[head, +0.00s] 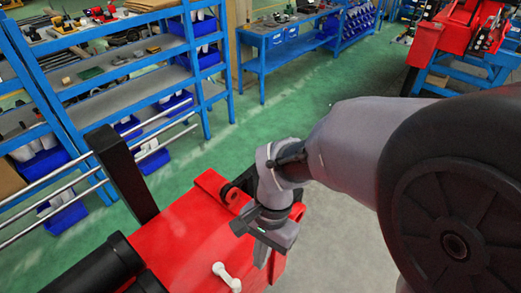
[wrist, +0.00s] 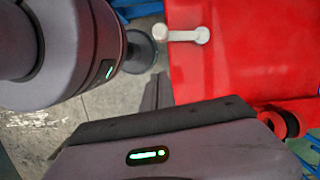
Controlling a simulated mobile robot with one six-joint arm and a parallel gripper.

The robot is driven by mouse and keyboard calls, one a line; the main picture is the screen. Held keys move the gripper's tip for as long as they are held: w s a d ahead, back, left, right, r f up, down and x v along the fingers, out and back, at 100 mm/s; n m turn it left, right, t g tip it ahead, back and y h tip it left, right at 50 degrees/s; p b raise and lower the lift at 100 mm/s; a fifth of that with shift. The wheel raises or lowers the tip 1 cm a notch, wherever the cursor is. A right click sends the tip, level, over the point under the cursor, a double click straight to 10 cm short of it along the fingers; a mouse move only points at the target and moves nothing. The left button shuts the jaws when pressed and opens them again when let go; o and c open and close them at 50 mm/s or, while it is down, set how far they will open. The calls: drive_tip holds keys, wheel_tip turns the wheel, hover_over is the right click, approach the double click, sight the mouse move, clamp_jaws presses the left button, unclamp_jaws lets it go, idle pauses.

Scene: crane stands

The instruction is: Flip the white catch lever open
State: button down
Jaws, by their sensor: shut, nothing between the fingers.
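The white catch lever (head: 227,277) sits on the red crane body (head: 190,235) near the bottom of the head view. It is a short bar with a rounded knob at each end. In the wrist view the lever (wrist: 182,35) lies roughly level across the left edge of the red surface (wrist: 255,75). My gripper (head: 262,256) is shut and empty, to the right of the lever and a little above it in the head view. A gap shows between them. In the wrist view the narrow grey fingers (wrist: 156,92) are below the lever and apart from it.
A blue workbench (head: 285,55) is at the back. Green floor (head: 240,135) between is clear.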

drive_tip(key=p+v, duration=0.1)
drive_tip(key=v, duration=0.8)
drive_tip(key=shift+r+p, duration=0.3)
drive_tip(key=shift+p, duration=0.05)
drive_tip(key=shift+s+d, duration=0.1)
drive_tip(key=shift+d, duration=0.1)
